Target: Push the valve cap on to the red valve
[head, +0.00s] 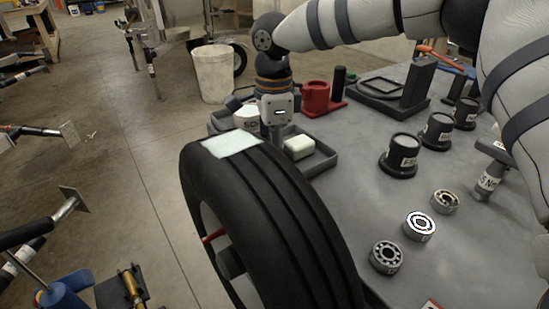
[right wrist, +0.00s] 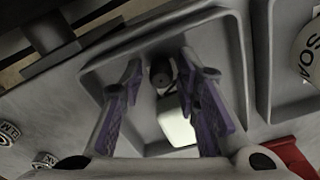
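The wheel's black tyre (head: 265,215) stands at the front left of the table in the head view. The red valve (head: 213,237) sticks out at the wheel's left side. A small dark cylinder, seemingly the valve cap (right wrist: 161,73), is in the grey tray in the right wrist view. My right gripper (right wrist: 163,85) points down over that tray, open, with its purple fingers apart on either side of the cylinder. I cannot tell whether they touch it. In the head view my right gripper (head: 277,112) hides the cap. My left gripper is not in view.
The tray (head: 322,160) also holds a pale block (head: 299,147). A pale cloth (head: 232,145) lies on the tyre. Bearings (head: 421,226) and black labelled pots (head: 402,158) stand on the table to the right. A red holder (head: 316,97) stands behind the tray.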

